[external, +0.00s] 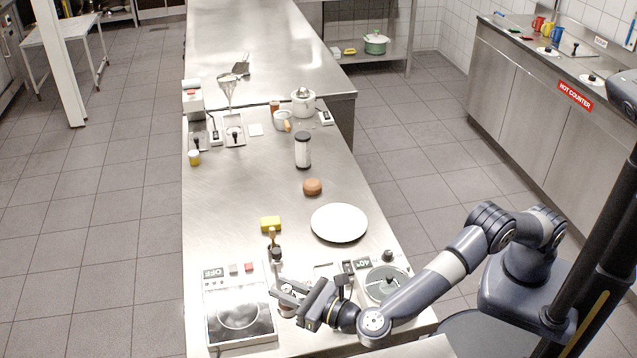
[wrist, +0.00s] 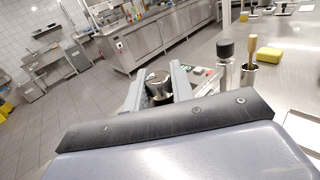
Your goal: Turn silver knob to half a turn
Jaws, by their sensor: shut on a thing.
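The silver knob (wrist: 158,86) is a short, shiny cylinder with a dark part below its bright top. It shows between my fingers in the wrist view. My gripper (wrist: 157,82) is closed around it, one finger on each side. In the external view my gripper (external: 280,298) is low at the near end of the steel counter, right beside the hotplate unit (external: 238,316). The knob is mostly hidden there by the fingers, and its turn angle cannot be read.
The hotplate's display reads OFF. A dark-capped bottle (external: 276,254), a yellow sponge (external: 271,224) and a white plate (external: 339,222) stand beyond my gripper. A second appliance (external: 386,285) is to the right, near my forearm. The counter's middle left is clear.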

